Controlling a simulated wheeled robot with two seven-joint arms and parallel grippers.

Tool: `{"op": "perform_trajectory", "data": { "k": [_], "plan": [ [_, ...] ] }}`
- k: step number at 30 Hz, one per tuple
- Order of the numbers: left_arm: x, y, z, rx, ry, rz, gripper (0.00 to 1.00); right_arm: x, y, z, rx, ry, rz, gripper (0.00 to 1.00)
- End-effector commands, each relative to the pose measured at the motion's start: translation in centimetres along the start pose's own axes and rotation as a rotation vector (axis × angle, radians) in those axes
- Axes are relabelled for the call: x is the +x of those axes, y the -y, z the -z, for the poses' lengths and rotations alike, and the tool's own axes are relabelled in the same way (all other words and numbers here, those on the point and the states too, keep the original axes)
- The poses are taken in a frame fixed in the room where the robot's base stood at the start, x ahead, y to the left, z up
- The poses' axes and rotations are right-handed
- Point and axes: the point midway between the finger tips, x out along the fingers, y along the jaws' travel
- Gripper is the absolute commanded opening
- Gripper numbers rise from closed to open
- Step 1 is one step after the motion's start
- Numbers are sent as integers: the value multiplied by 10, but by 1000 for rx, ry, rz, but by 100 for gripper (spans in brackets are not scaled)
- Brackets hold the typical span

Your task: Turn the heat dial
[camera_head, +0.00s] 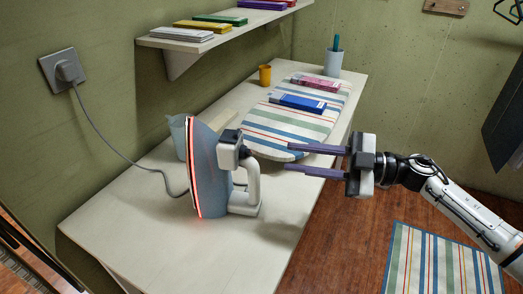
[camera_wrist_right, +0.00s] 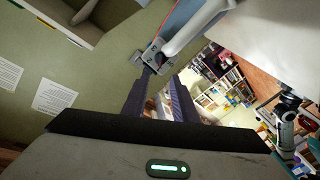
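A clothes iron (camera_head: 208,170) stands upright on its heel on the white table, with a glowing red edge on its soleplate and its white handle (camera_head: 250,187) towards the right. The right wrist view shows the fingers (camera_wrist_right: 161,76) just below the iron's grey block and white handle (camera_wrist_right: 196,30). My left gripper is not in view.
A striped ironing pad (camera_head: 300,122) with a blue box (camera_head: 303,103) and a pink box (camera_head: 316,83) lies behind the fingers. The iron's cord (camera_head: 110,146) runs to a wall socket (camera_head: 62,70). A pale cup (camera_head: 178,135) stands behind the iron. The table's front is clear.

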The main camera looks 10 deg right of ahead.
Motion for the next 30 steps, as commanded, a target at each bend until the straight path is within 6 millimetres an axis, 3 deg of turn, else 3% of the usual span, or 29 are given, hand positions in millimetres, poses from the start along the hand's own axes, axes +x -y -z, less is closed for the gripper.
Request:
{"op": "perform_trajectory", "data": {
  "k": [6,12,18,25,26,30],
  "plan": [
    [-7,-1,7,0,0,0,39,44,-1,3,0,-5,-1,26],
    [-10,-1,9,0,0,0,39,73,-1,2,0,-5,-3,26],
    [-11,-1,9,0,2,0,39,85,-1,1,-1,-2,-3,26],
    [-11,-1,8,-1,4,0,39,86,0,1,-1,-1,-3,26],
    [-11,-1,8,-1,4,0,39,86,0,1,-1,-2,-3,24],
    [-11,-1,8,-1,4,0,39,85,0,1,-1,-2,-3,0]
  ]
}}
